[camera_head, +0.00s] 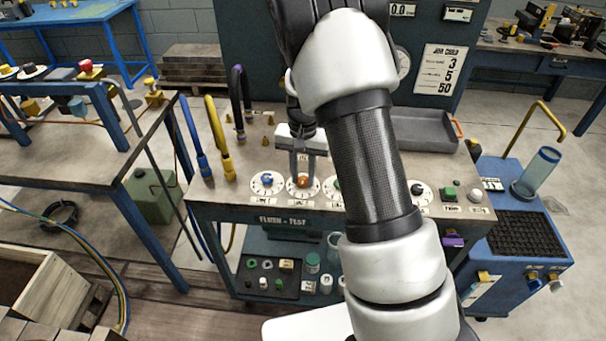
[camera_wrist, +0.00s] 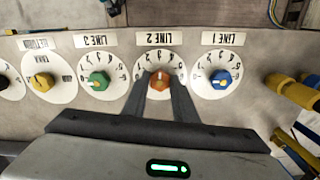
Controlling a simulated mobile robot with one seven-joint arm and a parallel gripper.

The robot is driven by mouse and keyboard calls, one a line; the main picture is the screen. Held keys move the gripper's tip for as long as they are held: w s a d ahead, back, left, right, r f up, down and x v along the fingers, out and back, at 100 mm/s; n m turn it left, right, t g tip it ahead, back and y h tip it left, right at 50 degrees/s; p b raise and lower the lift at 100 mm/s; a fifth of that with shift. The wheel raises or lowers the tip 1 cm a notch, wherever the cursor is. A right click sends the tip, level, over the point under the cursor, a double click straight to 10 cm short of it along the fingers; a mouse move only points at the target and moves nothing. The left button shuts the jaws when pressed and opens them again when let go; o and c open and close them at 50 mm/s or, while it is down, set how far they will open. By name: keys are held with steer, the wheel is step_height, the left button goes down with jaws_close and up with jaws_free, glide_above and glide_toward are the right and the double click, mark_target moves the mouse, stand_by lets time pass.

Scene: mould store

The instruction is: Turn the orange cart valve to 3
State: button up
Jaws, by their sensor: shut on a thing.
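The orange valve knob (camera_wrist: 159,79) sits at the centre of a white numbered dial labelled LINE 2, in the wrist view. My gripper (camera_wrist: 161,87) has its two fingers on either side of the knob and is shut on it. In the head view the orange knob (camera_head: 303,181) shows between the fingers of my gripper (camera_head: 302,175), which points down at the cart top. The fingers hide part of the dial, and I cannot read which number the knob points at. The flush-test cart (camera_head: 240,207) carries the dial on its front edge.
A blue LINE 1 knob (camera_wrist: 221,79) and a green LINE 3 knob (camera_wrist: 98,80) flank the orange one closely. A yellow knob (camera_wrist: 43,81) is further left. Yellow (camera_head: 218,135) and blue (camera_head: 193,137) hoses stand at the cart's left. A job card (camera_head: 440,69) hangs behind.

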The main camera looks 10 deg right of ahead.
mark_target(303, 179)
steer(key=o, duration=1)
steer(key=shift+o, duration=0.2)
step_height(303, 179, up, 18)
steer(key=p, duration=0.1)
steer(key=shift+f+p, duration=0.25)
steer(key=shift+p, duration=0.05)
